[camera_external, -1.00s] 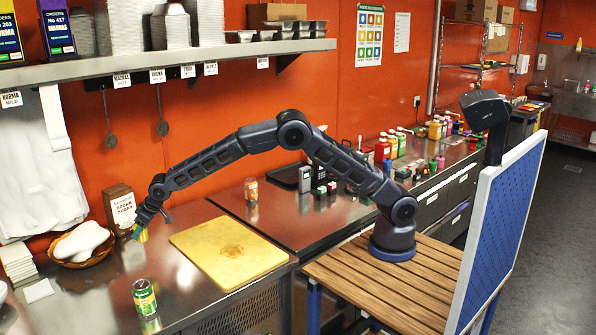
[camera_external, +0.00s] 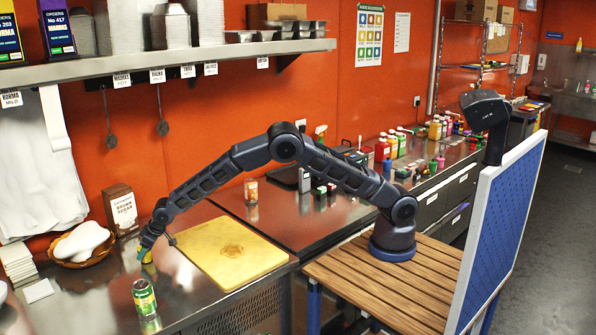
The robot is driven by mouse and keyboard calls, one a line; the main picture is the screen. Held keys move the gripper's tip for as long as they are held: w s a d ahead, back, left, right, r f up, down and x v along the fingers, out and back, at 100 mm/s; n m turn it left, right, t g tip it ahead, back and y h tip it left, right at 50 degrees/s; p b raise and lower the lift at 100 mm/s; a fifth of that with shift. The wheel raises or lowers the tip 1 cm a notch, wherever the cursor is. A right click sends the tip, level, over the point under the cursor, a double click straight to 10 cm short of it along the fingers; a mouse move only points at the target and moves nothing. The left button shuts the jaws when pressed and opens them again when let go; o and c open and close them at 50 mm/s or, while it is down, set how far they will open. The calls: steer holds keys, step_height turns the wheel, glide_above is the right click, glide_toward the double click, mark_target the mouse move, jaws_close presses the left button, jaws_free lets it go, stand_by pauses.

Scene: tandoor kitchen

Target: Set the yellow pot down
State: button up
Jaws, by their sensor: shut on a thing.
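The yellow pot (camera_external: 148,258) is a small yellow thing at the end of my arm, left of the cutting board. My gripper (camera_external: 147,252) points down and is shut on it, hiding much of it. The pot is low over the steel counter (camera_external: 190,285). I cannot tell whether its base touches the steel.
A green can (camera_external: 144,298) stands in front of the pot. The yellow cutting board (camera_external: 229,252) lies to the right. A bowl with a white thing (camera_external: 82,243) and a brown sugar box (camera_external: 121,208) are behind to the left. Bare steel lies around the pot.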

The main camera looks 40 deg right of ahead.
steer(key=shift+f, duration=0.1)
steer(key=o, duration=1.1)
steer(key=v, duration=1.2)
